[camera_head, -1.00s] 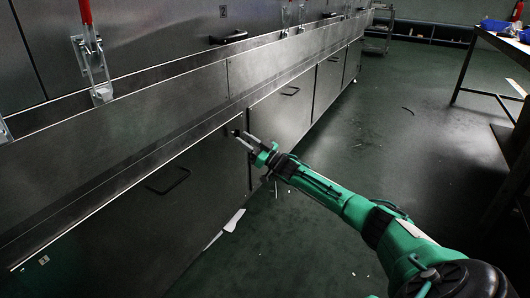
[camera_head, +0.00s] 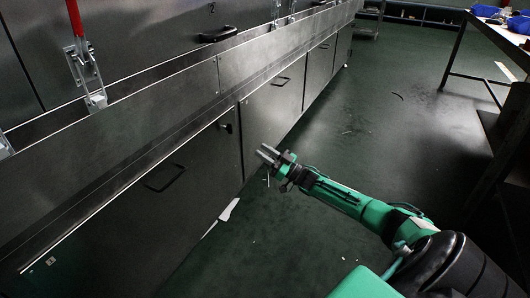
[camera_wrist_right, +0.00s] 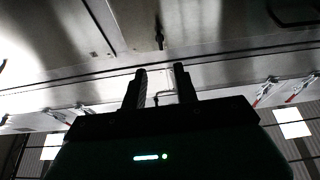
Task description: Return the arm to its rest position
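My right arm, green and black, comes in from the lower right in the head view. Its gripper (camera_head: 268,154) is in front of the dryer's metal side, apart from it, with nothing between the fingers. In the right wrist view the two fingers of the right gripper (camera_wrist_right: 160,80) stand apart with a gap between them, and a small dark knob (camera_wrist_right: 159,38) on the metal panel lies beyond. My left gripper is not in view.
The steel dryer (camera_head: 120,130) with lower doors, dark handles (camera_head: 164,177) and a red-handled clamp (camera_head: 76,20) runs along the left. A table (camera_head: 490,40) with blue bins stands at the upper right. Paper scraps (camera_head: 229,209) lie on the floor. Open green floor lies between.

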